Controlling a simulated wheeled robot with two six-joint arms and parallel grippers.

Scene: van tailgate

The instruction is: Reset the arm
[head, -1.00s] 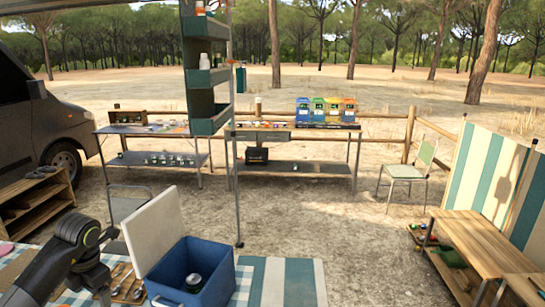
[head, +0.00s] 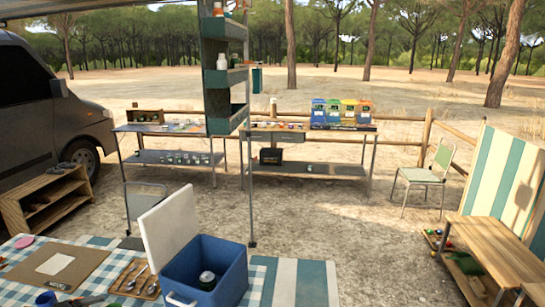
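Neither of my grippers shows in the head view, and no arm link is clearly visible now. A blue cooler box (head: 225,276) with its white lid (head: 168,228) open stands on the near table's checked cloth (head: 100,248). A green-and-white can (head: 207,280) is inside the cooler. A wooden tray with spoons (head: 135,279) lies to the left of the cooler. A brown board with a pale sheet (head: 56,266) lies further left.
A shelf tower (head: 224,75) and a thin metal pole (head: 250,170) rise behind the cooler. Two work tables, a green chair (head: 426,177) and a wooden bench (head: 495,250) stand beyond. A low wooden shelf (head: 45,202) is at the left. Sandy ground in the middle is clear.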

